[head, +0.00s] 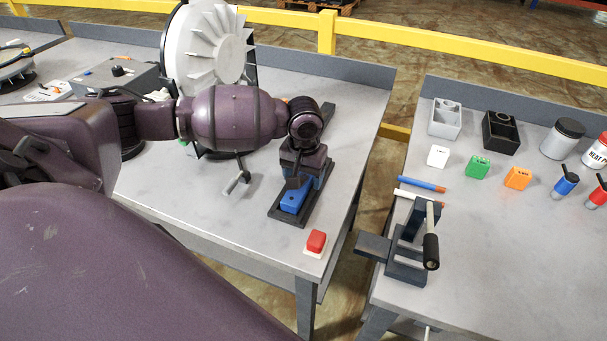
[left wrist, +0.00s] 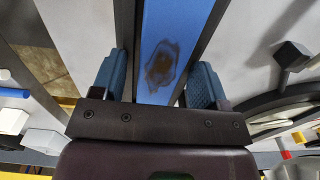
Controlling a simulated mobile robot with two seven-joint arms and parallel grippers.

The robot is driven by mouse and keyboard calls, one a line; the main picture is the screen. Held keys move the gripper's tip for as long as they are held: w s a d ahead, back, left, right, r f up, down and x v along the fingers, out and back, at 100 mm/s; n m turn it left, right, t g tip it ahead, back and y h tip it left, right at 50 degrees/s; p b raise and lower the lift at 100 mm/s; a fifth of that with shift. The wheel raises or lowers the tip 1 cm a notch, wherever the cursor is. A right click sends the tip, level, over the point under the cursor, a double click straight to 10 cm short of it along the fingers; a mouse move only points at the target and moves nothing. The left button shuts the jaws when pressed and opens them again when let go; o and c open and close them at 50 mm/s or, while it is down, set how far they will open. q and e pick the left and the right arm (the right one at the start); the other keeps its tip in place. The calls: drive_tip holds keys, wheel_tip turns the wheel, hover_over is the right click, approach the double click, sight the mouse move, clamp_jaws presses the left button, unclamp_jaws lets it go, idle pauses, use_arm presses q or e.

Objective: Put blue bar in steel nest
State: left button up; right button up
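A blue bar (head: 294,200) lies in a long dark tray (head: 276,211) on the left table, which looks like the steel nest. In the left wrist view the blue bar (left wrist: 165,50) has a brown stain on its top, and dark walls of the tray (left wrist: 204,40) run along both sides. My left gripper (head: 297,180) is over the bar and hides its far part. Its two blue-padded fingers (left wrist: 158,85) are apart, one on each side of the bar. I cannot tell whether they touch anything. My right gripper is not in view.
A red button on a white base (head: 315,243) sits near the table's front edge. A white finned disc (head: 210,45) stands behind my left arm. Across a gap, the right table holds a dark clamp (head: 408,255), a grey box (head: 445,120), a black box (head: 500,133) and small blocks.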

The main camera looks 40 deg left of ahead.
sight(304, 178)
use_arm(q)
drive_tip(key=shift+r, duration=0.15)
wheel_tip(304, 178, up, 12)
drive_tip(key=p, duration=0.2)
idle(0.5)
idle(0.5)
